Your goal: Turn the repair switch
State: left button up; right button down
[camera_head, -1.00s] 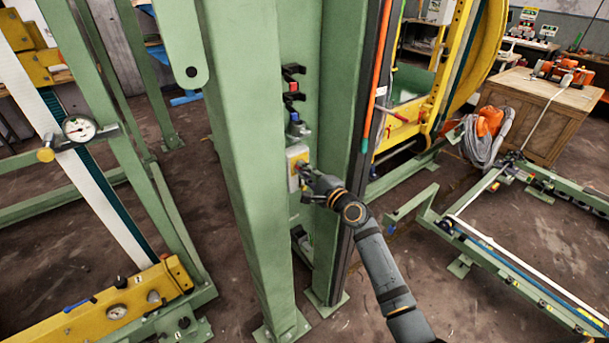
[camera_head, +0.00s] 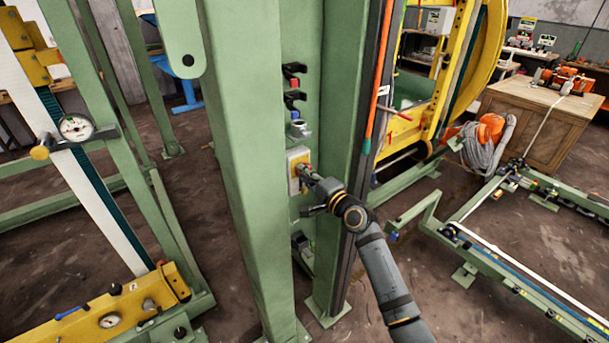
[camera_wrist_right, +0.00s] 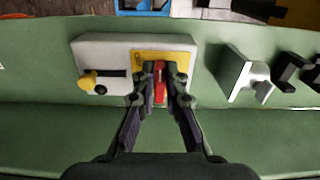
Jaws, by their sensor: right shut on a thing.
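The repair switch is a red handle (camera_wrist_right: 159,84) on a yellow plate (camera_wrist_right: 138,64), set in a pale grey box (camera_wrist_right: 108,50) on the green column. In the head view the box (camera_head: 293,171) sits on the inner face of the column, partly covered by my gripper. My right gripper (camera_wrist_right: 160,92) has its two fingers closed around the red handle; it also shows in the head view (camera_head: 308,174). My left gripper is not in view.
Green column walls (camera_head: 239,160) stand close on both sides of the box.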

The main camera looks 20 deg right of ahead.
jog(key=shift+r, duration=0.1)
jog(key=c, duration=1.4)
grip_release()
jog(key=shift+w, duration=0.1)
jog(key=v, duration=1.2)
